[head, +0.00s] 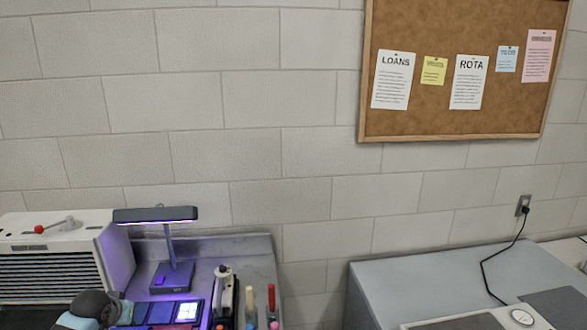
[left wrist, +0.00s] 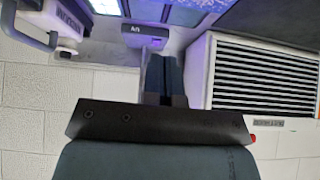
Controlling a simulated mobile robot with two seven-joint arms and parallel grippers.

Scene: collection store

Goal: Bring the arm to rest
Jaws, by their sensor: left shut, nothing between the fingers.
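My left gripper (left wrist: 163,60) shows in the left wrist view, its two dark fingers close together with nothing between them. Its black palm bar and teal body fill the lower middle of that view. In the head view, part of my left arm (head: 92,308) shows at the lower left edge, in front of the bench; the fingers cannot be made out there. The fingers point towards the bench near the base of the lamp (left wrist: 140,30); I cannot tell how far apart they are. My right arm and gripper are not in view.
A dark lamp (head: 155,215) with violet light stands on the grey bench (head: 250,245). A white louvred unit (head: 50,262) is left of it. A white and black tool (head: 223,292) and coloured handles stand right. A grey cabinet (head: 400,285) is farther right, beyond a gap.

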